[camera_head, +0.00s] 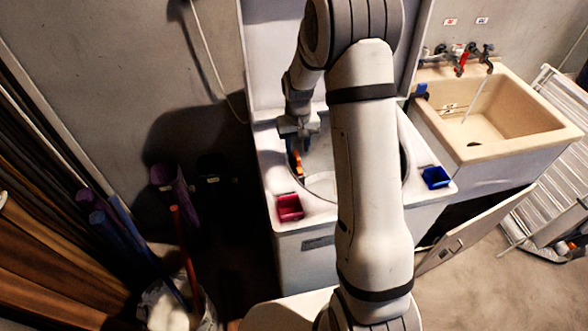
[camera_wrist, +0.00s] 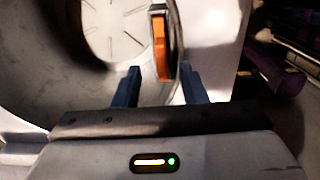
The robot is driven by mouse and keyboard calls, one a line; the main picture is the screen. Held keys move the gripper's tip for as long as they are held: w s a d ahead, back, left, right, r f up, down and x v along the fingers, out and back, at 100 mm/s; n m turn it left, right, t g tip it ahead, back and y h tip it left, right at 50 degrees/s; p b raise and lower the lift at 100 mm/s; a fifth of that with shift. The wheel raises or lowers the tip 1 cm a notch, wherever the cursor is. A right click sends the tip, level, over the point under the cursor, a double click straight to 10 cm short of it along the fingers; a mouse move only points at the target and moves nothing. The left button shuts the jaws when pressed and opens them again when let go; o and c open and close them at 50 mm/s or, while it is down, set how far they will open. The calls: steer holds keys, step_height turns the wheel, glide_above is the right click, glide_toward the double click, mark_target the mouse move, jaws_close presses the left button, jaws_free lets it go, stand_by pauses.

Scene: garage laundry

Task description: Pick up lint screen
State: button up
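An upright orange piece with a dark edge (camera_wrist: 161,45), which looks like the lint screen, stands at the rim of the white machine's round opening. It also shows as a small orange strip (camera_head: 297,161) in the head view, just below my gripper (camera_head: 297,137). In the wrist view my gripper (camera_wrist: 158,76) has its two dark fingers well apart, with nothing between them. The orange piece appears beyond the fingertips, between them in the picture. The rest of the screen is hidden in the rim.
The white machine (camera_head: 270,170) has a red tray (camera_head: 289,207) at its front left and a blue tray (camera_head: 436,177) at its right. A beige sink (camera_head: 540,125) stands to the right. A bucket (camera_head: 207,318) and upright rolls (camera_head: 176,190) are at left.

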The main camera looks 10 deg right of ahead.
mark_target(297, 155)
steer(key=shift+a+f+p, duration=0.1)
steer(key=shift+f+p, duration=0.5)
steer(key=shift+f, duration=1.6)
jaws_close()
